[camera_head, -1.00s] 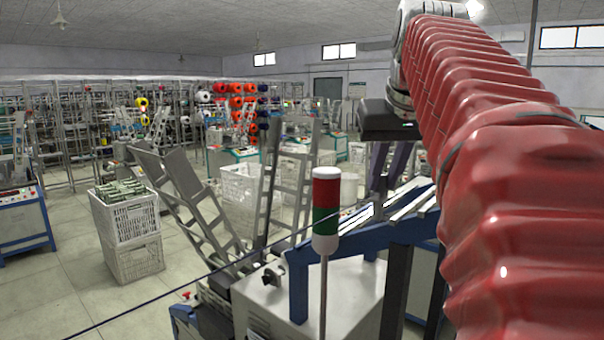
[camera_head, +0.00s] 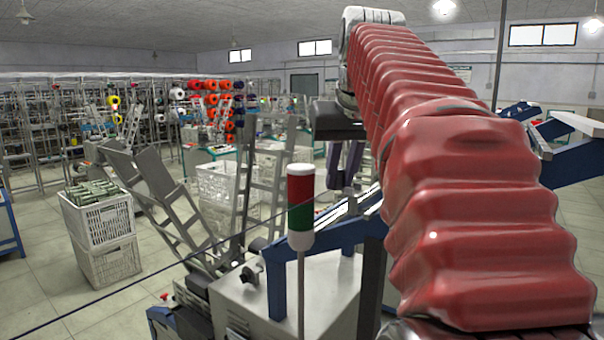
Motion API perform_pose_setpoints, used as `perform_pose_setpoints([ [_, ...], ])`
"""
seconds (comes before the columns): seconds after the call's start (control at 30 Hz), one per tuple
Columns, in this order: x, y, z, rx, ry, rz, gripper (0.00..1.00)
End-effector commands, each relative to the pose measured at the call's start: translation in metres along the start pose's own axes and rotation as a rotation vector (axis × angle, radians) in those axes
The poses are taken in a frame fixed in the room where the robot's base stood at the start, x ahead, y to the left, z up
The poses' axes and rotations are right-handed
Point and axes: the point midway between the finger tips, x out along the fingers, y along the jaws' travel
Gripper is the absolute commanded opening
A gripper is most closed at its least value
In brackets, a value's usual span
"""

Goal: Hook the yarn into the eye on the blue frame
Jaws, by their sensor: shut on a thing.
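The yarn (camera_head: 110,292) is a thin dark line. It rises from the lower left corner, passes behind the red and green signal lamp and runs toward my gripper (camera_head: 344,178). My gripper hangs below the dark wrist at the end of my red-sleeved arm, with two dark purplish fingers pointing down. It is shut on the yarn, though the fingertips are small and the grip itself is hard to see. The blue frame (camera_head: 325,236) stands below and in front of my gripper. Its eye cannot be made out; my arm hides part of the frame.
The signal lamp (camera_head: 300,205) stands on a thin pole in front of the blue frame. A pale machine housing (camera_head: 250,300) is below it. Stacked white crates (camera_head: 108,260) stand on the floor at left. Another blue beam (camera_head: 570,150) shows right of my arm.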

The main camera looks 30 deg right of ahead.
Motion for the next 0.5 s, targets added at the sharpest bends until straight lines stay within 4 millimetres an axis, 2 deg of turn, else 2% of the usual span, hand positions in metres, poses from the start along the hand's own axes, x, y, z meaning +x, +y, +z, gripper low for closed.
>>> perform_pose_setpoints([
  [0.03,0.0071,-0.0021,-0.0002,0.0,-0.013,-0.005,0.0],
  [0.5,0.0075,-0.0102,-0.0101,0.002,-0.004,0.001,0.0],
])
